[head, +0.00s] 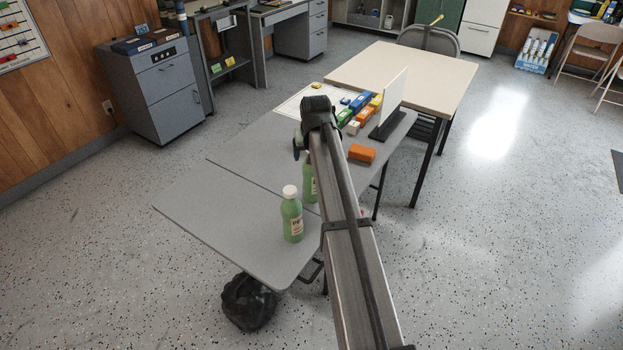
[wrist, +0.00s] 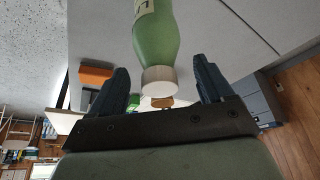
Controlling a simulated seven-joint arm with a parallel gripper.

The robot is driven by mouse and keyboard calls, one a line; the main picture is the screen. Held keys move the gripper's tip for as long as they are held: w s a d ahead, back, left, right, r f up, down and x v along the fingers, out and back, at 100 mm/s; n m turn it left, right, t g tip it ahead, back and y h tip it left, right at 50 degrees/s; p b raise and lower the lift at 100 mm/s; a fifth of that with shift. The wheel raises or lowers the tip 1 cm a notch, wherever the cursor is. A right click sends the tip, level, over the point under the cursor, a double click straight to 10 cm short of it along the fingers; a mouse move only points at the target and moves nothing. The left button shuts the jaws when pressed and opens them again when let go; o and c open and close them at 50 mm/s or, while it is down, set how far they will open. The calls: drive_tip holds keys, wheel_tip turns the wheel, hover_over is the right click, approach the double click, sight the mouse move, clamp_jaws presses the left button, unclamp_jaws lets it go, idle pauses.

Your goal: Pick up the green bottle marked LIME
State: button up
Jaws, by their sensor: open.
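A green bottle (head: 309,182) with a white cap stands on the grey table, partly hidden behind my arm in the head view. Another green bottle (head: 292,216), white-capped with a pale label, stands upright nearer the front edge; its small lettering is hard to read. My gripper (head: 298,147) is over the table beyond both bottles. In the wrist view my gripper (wrist: 162,88) is open and empty, and the cap and neck of a green bottle (wrist: 156,38) show between its fingers. That bottle's label is cut off, with only an L-like letter showing. I cannot tell its distance.
An orange block (head: 361,153) lies right of my arm. A white upright panel (head: 391,92) on a dark base and several coloured boxes (head: 350,112) stand farther back. A cream table (head: 420,72) adjoins behind. The table's left part is clear.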

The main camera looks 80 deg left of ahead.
drive_tip(key=shift+a+f, duration=0.2)
drive_tip(key=shift+f, duration=0.25)
drive_tip(key=shift+c, duration=0.2)
drive_tip(key=c, duration=1.3)
